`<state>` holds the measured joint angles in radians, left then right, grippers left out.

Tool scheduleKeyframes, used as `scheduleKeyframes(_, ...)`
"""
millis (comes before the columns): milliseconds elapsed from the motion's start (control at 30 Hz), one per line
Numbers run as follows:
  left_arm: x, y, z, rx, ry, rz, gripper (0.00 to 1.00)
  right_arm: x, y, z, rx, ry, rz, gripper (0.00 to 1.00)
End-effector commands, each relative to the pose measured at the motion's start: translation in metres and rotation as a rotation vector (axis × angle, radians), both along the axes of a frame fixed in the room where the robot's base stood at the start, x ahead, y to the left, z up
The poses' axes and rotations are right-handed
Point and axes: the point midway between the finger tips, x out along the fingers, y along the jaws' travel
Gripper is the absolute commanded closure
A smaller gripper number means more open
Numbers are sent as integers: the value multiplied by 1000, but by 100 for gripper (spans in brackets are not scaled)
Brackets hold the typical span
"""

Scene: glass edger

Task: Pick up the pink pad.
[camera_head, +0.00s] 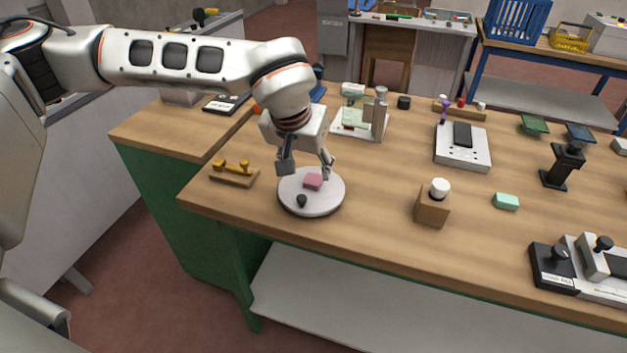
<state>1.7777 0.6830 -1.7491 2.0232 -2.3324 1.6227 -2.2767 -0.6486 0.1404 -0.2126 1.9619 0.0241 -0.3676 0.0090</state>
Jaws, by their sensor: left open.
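The pink pad (313,181) is a small block lying on a round white disc (322,205) near the left front part of the wooden bench. My left gripper (308,170) reaches down from the left above the disc. Its fingers are spread apart, one to the left of the pad and one to its right. The fingertips look close to the pad, but I cannot tell whether they touch it. The pad's top shows between the fingers. My right gripper is not in view.
A dark knob (302,201) stands on the disc in front of the pad. A wooden piece with brass parts (233,173) lies left of the disc. A wooden block with a white knob (432,207) and a green pad (506,202) stand to the right. Bare bench lies between.

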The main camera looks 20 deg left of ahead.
Motion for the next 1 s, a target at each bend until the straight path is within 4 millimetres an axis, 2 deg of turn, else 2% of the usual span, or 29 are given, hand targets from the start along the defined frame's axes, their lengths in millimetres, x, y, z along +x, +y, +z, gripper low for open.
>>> scheduleKeyframes(100, 5, -4, -18, 1, 5, -1, 53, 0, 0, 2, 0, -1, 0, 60)
scheduleKeyframes(267, 12, -4, -35, -1, 3, 1, 53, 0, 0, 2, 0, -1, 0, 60)
scheduleKeyframes(567, 15, -4, -39, -1, 1, 1, 53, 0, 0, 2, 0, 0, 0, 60)
scheduleKeyframes(700, 15, -4, -39, -1, 1, 1, 79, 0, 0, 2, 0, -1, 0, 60)
scheduleKeyframes(1000, 15, -4, -39, -2, 1, 0, 80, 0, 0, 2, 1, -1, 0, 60)
